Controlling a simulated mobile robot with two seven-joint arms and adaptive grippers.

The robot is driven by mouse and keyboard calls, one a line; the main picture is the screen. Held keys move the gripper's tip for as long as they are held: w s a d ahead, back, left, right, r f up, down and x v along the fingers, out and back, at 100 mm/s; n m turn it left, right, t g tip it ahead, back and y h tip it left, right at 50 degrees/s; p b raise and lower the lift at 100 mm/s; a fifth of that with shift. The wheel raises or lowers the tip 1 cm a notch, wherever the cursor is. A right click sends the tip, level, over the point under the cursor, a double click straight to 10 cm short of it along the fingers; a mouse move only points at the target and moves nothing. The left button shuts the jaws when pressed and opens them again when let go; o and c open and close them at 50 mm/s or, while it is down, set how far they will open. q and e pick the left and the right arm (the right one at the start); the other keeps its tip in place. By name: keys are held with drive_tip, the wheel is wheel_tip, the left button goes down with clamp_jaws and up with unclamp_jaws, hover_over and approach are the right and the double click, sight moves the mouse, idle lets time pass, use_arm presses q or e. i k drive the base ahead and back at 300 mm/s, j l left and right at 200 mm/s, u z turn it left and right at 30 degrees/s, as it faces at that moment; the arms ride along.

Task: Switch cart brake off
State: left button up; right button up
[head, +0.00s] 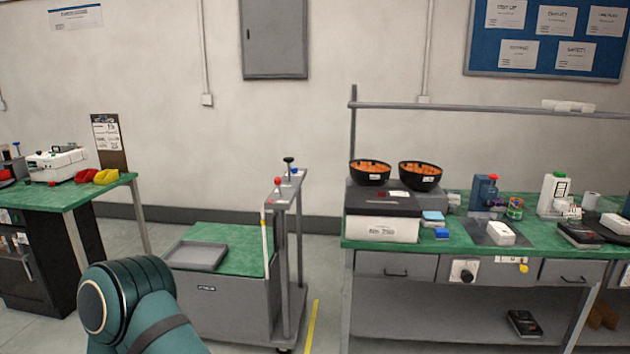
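A grey cart (227,308) with a green top stands on the floor in the middle of the head view. A grey upright frame rises at its right end, with a flat top plate (284,190). A red-knobbed lever (277,184) and a black-knobbed lever (289,166) stand upright on this plate. I cannot tell which of them is the brake. Part of my teal arm shows at the bottom left, in front of the cart's lower left. Neither gripper is in the picture.
A shallow grey tray (196,256) lies on the cart. A green-topped workbench (455,238) with drawers, bowls and tools stands at right. Another green-topped table (60,197) stands at left. A yellow floor line (311,326) runs between cart and workbench.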

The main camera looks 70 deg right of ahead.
sight(277, 180)
drive_tip(key=z, duration=2.1)
